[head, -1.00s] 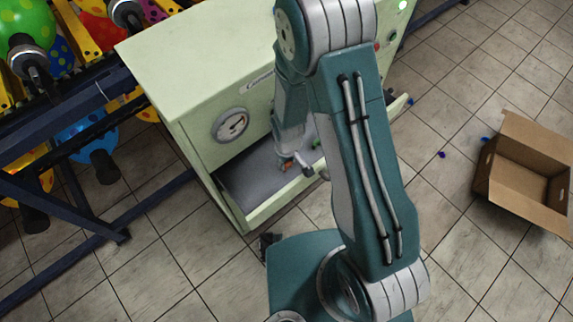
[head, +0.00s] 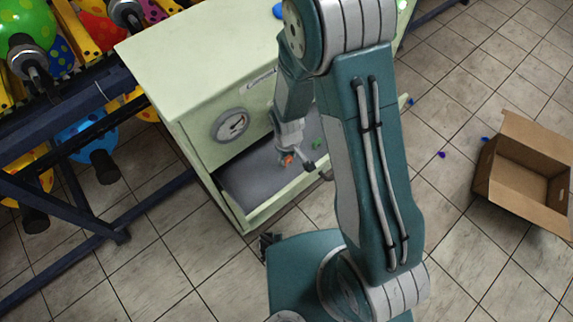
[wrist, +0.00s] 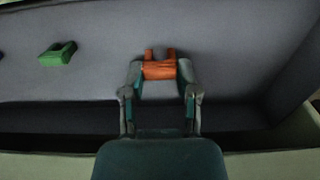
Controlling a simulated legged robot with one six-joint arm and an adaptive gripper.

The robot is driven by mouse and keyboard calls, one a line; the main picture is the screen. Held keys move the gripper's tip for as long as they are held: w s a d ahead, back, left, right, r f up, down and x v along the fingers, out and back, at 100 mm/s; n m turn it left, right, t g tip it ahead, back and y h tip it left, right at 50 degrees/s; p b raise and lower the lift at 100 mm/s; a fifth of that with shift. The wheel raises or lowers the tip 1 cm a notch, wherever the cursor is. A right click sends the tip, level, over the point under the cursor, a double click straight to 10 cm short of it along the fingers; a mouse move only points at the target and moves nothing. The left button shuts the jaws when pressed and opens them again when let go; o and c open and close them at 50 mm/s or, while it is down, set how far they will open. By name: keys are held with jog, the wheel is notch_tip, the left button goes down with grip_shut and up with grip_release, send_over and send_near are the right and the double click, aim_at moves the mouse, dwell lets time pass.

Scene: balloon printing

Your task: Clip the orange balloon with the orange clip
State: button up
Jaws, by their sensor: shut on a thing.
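The orange clip (wrist: 159,70) is between the fingertips of my gripper (wrist: 160,82) in the wrist view. My gripper is shut on it, inside the open drawer. In the head view the orange clip (head: 287,159) shows as a small spot at the end of my gripper (head: 294,162), low in the drawer. I cannot tell whether the clip touches the drawer floor. I cannot make out an orange balloon for certain in these views.
The grey drawer (head: 245,184) is pulled out of a pale green cabinet (head: 195,60). A green clip (wrist: 57,54) lies left of my gripper in the wrist view. A rack with colourful balloons (head: 85,135) stands at left. An open cardboard box (head: 525,185) sits on the tiled floor at right.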

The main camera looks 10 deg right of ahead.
jog(key=shift+r, duration=3.4)
jog(key=shift+r, duration=0.15)
